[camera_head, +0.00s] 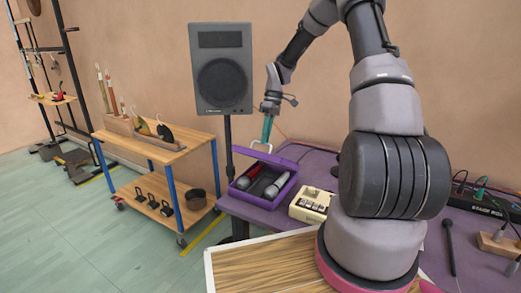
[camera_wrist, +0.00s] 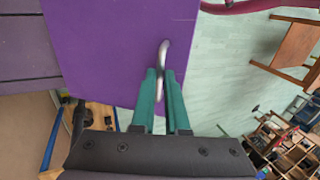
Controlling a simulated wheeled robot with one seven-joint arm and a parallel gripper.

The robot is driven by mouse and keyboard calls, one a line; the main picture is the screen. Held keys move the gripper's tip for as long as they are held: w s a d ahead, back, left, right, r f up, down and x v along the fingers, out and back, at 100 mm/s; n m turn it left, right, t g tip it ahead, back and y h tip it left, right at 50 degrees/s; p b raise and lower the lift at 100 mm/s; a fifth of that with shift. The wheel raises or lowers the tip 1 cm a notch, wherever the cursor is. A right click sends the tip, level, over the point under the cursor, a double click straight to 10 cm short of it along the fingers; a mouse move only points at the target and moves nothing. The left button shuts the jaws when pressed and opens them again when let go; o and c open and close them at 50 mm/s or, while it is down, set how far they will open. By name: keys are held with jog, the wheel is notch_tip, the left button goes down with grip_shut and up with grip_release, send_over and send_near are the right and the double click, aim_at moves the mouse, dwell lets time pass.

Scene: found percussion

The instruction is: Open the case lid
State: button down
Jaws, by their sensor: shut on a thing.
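The purple case (camera_head: 241,192) stands on the purple table, and its inside shows in the head view. A red-handled item (camera_head: 255,171) and a grey microphone-like item (camera_head: 277,186) lie in it. The case lid (camera_head: 285,162) is raised at the back of the case, and the wrist view shows it as a broad purple panel (camera_wrist: 110,45). A curved metal handle (camera_wrist: 164,52) sits at the lid's edge. My gripper (camera_head: 266,141) points down above the lid. Its teal fingers (camera_wrist: 161,85) are shut on the handle.
A cream cassette recorder (camera_head: 311,204) stands right of the case on the table (camera_head: 236,208). A black speaker (camera_head: 221,68) on a stand rises behind and to the left. A wooden trolley (camera_head: 165,147) stands at the left, with free floor before it.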

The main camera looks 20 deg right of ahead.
jog(key=w+d+r+g+y, duration=0.1)
jog(key=w+d+r, duration=0.2)
jog(key=w+d, duration=1)
jog(key=shift+d+g+y, duration=0.15)
jog(key=shift+g+y, duration=0.15)
jog(key=c, duration=0.9)
grip_release()
jog(key=shift+f, duration=0.1)
jog(key=shift+w+r, duration=0.1)
jog(key=shift+r, duration=0.1)
jog(key=shift+v, duration=3.7)
